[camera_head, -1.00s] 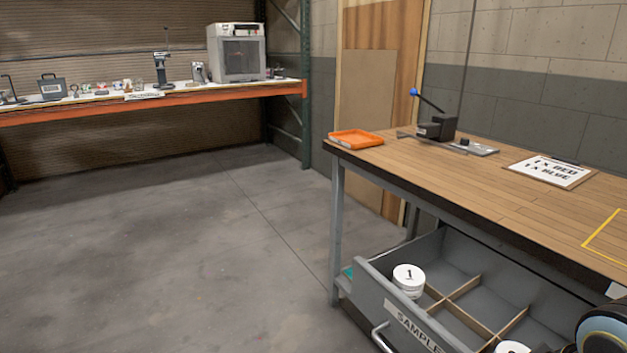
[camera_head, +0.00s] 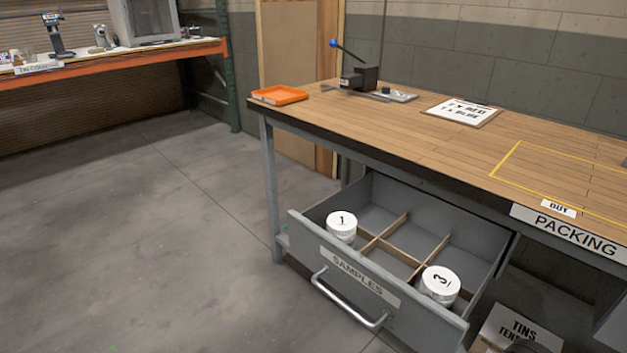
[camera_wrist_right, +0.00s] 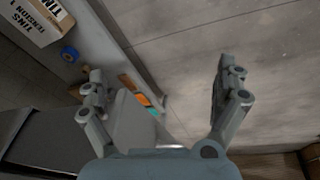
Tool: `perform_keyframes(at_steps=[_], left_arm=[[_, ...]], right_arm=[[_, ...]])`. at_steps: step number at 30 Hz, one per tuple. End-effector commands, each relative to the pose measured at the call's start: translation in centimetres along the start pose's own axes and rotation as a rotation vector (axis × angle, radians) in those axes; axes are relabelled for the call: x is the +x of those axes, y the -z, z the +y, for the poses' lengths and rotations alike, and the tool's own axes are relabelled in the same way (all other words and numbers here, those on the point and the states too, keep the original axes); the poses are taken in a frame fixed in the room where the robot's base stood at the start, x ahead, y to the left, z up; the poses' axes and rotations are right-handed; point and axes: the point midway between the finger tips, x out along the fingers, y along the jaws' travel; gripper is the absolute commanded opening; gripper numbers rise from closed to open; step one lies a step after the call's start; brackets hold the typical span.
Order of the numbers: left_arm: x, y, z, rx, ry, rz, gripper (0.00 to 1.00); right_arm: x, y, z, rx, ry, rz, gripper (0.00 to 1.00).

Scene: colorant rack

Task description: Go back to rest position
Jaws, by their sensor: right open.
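My right gripper (camera_wrist_right: 165,85) shows in the right wrist view. Its two fingers are wide apart with nothing between them. My left gripper is not in any view. In the head view neither gripper can be made out; only a dark rounded shape shows at the bottom edge, too cut off to identify.
The packing bench (camera_head: 400,125) stands at right with an open samples drawer (camera_head: 445,325) below, holding tin 1 (camera_head: 341,227) and tin 3 (camera_head: 439,286). An orange tray (camera_head: 279,95), a lever press (camera_head: 359,77) and a clipboard (camera_head: 463,112) are on top. Floor at left is clear.

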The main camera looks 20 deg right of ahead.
Motion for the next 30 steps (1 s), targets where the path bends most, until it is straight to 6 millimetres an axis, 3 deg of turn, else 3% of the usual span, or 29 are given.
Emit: perform_keyframes(at_steps=[6,9,12,15,19,30], left_arm=[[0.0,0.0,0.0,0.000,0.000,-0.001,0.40],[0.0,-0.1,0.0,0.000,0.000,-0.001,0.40],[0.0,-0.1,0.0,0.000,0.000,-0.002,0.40],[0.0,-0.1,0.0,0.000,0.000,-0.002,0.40],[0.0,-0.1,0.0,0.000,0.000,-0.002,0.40],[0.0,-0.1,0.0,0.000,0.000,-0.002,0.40]], right_arm=[[11.1,-8.3,-0.3,0.012,0.004,-0.070,1.00],[14.9,-13.4,-0.6,0.018,0.006,-0.098,1.00],[17.2,-18.3,-0.9,0.023,0.009,-0.120,1.00],[18.2,-22.1,-1.2,0.026,0.011,-0.136,1.00],[18.7,-25.0,-1.4,0.028,0.013,-0.147,1.00],[18.7,-25.9,-1.5,0.029,0.013,-0.150,1.00]])
